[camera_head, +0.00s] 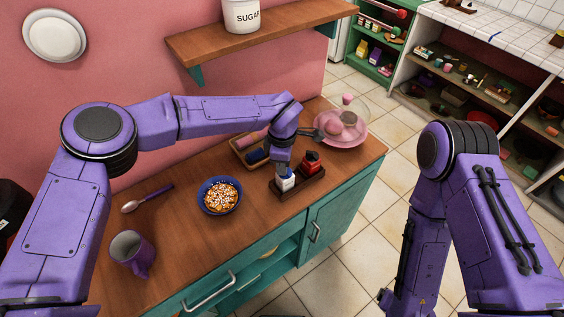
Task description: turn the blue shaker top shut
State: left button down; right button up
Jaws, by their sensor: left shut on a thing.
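The blue shaker (287,184), with a pale body, stands in a small dark wooden holder (316,184) near the counter's front edge. My left gripper (284,172) points down from above and is shut on the blue shaker's top, which it mostly hides. How far the top is turned cannot be made out. A red shaker (311,163) with a dark top stands in the same holder, just right of the gripper. My right arm hangs at the right, and its gripper is out of view.
A blue bowl of food (220,196), a spoon (147,199) and a purple mug (130,254) lie to the left on the counter. A wooden tray (238,153) and a pink plate with a clear dome (344,131) are behind. A shelf with a sugar pot (242,14) hangs above.

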pick_arm(q)
jog(key=shift+s+f, duration=0.15)
dwell(0.4)
jog(key=c, duration=1.1)
grip_release()
jog(key=shift+c, duration=0.2)
jog(key=shift+d, duration=0.1)
jog(key=shift+w, duration=0.2)
jog(key=shift+r+b, duration=0.3)
jog(key=shift+r, duration=0.2)
notch_tip(320, 180, up, 10)
jog(key=b, duration=0.2)
jog(key=shift+f+b, duration=0.2)
jog(key=shift+b, duration=0.2)
